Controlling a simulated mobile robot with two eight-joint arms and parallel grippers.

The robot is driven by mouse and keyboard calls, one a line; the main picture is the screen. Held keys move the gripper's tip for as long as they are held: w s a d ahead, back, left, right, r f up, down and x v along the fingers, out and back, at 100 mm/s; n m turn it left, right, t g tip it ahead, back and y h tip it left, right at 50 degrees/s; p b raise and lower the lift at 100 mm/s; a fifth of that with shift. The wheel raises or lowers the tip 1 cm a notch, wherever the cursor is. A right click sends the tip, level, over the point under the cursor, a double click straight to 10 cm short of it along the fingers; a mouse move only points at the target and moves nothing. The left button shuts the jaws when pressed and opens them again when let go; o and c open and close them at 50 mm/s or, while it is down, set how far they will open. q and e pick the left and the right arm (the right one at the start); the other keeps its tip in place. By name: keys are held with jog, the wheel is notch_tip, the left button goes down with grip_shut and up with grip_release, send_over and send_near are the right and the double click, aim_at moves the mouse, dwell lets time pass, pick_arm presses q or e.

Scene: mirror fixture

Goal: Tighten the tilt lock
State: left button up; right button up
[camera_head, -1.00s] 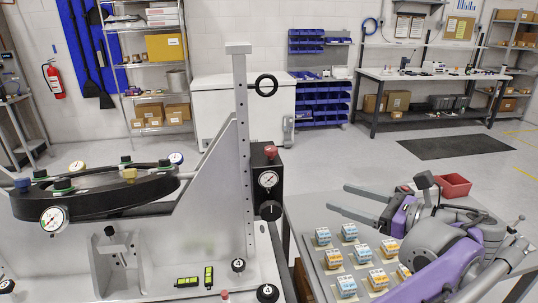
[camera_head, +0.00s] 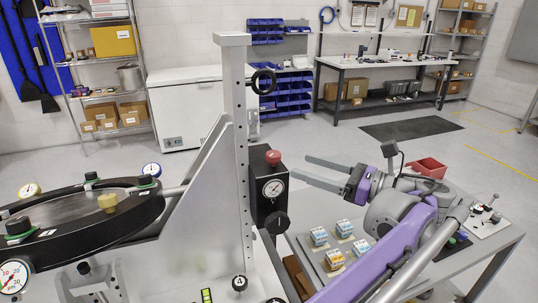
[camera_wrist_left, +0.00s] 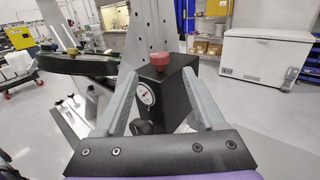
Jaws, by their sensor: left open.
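The mirror fixture has a pale upright post (camera_head: 233,110) with a black box (camera_head: 257,203) on its side. The box carries a red knob (camera_head: 273,157), a round dial (camera_head: 273,188) and a black knob (camera_head: 277,223) below the dial. No label shows which one is the tilt lock. My left gripper (camera_head: 300,166) is open and empty, just right of the box, its fingers pointing at it. In the left wrist view, the red knob (camera_wrist_left: 160,60) and dial (camera_wrist_left: 146,94) appear between the fingers; the black knob (camera_wrist_left: 142,127) is lower. My right gripper is not in view.
A black ring mount (camera_head: 105,231) with several knobs and gauges is at the left. A black ring handle (camera_head: 264,81) juts from the post.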

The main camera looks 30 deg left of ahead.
aim_at(280, 158)
pick_arm(q)
jog(key=a, duration=0.9)
jog(key=shift+w, duration=0.1)
grip_shut()
